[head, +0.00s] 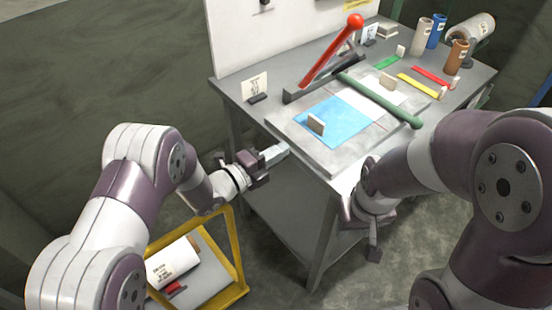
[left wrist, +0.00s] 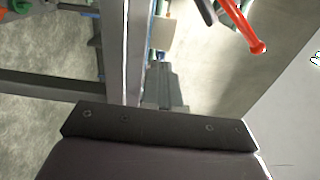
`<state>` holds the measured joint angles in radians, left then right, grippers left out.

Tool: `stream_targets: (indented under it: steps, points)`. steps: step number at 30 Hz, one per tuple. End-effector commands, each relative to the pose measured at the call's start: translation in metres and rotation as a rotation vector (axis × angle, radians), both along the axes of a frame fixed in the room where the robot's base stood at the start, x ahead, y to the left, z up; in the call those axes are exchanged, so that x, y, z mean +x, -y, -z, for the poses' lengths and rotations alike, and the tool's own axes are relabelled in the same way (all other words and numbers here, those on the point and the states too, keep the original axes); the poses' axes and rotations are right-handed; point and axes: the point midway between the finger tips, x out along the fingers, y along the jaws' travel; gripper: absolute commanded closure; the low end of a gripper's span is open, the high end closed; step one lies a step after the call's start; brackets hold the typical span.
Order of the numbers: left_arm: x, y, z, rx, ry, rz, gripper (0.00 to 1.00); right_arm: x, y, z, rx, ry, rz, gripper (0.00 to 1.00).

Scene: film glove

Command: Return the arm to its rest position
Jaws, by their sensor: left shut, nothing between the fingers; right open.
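My left gripper (head: 275,153) is shut and empty, at the left edge of the grey table (head: 240,105) in the head view. Its fingers (left wrist: 167,85) also show in the left wrist view, with nothing held. My left arm (head: 140,180) reaches in from the left, above a yellow-framed cart. My right gripper (head: 374,235) hangs low in front of the table's front edge. It is open and seems empty, partly hidden by my own right arm (head: 450,165).
The table bears a red-handled lever (head: 330,50), a blue sheet (head: 335,122), a green bar (head: 380,100), several coloured strips and rolls. The yellow-framed cart (head: 240,260) holds a white roll (head: 173,262). A white board (head: 285,35) stands behind. Open floor lies left of the table.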

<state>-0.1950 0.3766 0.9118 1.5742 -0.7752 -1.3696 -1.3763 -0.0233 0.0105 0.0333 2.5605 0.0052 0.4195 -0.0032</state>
Motion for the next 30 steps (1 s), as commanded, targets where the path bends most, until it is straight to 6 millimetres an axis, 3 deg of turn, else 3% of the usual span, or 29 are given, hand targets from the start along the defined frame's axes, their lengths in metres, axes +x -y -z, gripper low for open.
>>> stream_targets:
  steps: [9, 11, 14, 16, 18, 21, 25, 27, 30]
  points:
    - [0.008, -0.006, -0.007, 0.008, -0.05, -0.038, 1.0, 0.0, 0.0, -0.004, 0.0, 0.0, 0.0, 0.57]
    - [0.02, -0.023, -0.014, 0.022, -0.175, -0.13, 1.0, 0.0, 0.0, -0.012, 0.0, 0.0, 0.0, 0.57]
    - [0.031, -0.084, -0.031, -0.007, -0.56, -0.445, 1.0, 0.0, 0.0, -0.033, 0.0, 0.0, 0.0, 0.57]
    - [0.008, -0.139, -0.04, -0.105, -0.889, -0.749, 1.0, 0.0, 0.0, -0.047, 0.0, 0.001, 0.0, 0.57]
    - [-0.04, -0.184, -0.046, -0.252, -1.19, -1.055, 1.0, 0.0, 0.0, -0.059, 0.0, 0.001, 0.0, 0.57]
    - [-0.113, -0.216, -0.054, -0.452, -1.498, -1.395, 1.0, 0.0, 0.0, -0.068, 0.0, 0.001, 0.0, 0.57]
    - [-0.18, -0.225, -0.062, -0.622, -1.72, -1.666, 1.0, 0.0, 0.0, -0.074, 0.0, 0.0, 0.0, 0.57]
    - [-0.198, -0.225, -0.064, -0.664, -1.775, -1.737, 1.0, 0.0, 0.0, -0.075, 0.0, 0.0, 0.0, 0.57]
    - [-0.207, -0.225, -0.063, -0.681, -1.802, -1.773, 1.0, 0.0, 0.0, -0.075, 0.0, 0.0, 0.0, 0.57]
